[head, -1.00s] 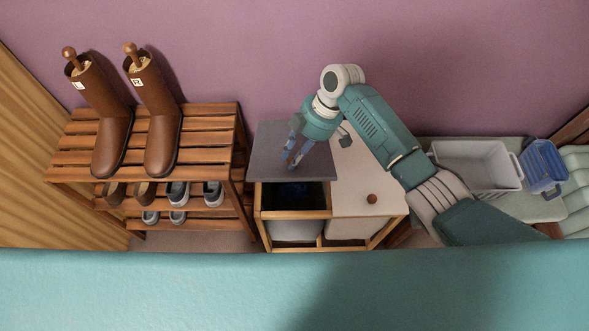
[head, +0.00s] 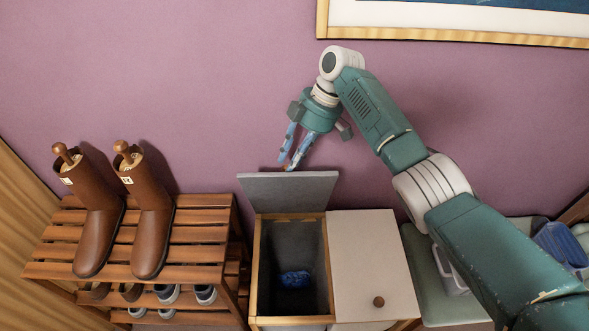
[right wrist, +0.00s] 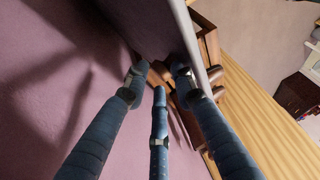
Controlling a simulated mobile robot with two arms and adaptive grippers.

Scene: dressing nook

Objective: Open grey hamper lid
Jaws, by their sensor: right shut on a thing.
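The grey hamper lid (head: 289,193) is raised at the back of the left compartment of a wood-framed hamper (head: 256,270), close to the wall. It stands steeply up, and the compartment below it is open, with a blue item (head: 294,279) inside. My right gripper (head: 289,164) is at the lid's upper edge, its blue fingers shut on the lid. In the right wrist view the lid (right wrist: 158,28) is a dark panel by the fingertips; the exact contact is hard to see. My left gripper is not in view.
A cream lid (head: 370,255) with a brown knob (head: 379,301) covers the right compartment. A slatted shoe rack (head: 190,245) with tall brown boots (head: 152,225) stands left. A green seat with a pale bin (head: 452,276) is at right. A framed picture (head: 450,36) hangs above.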

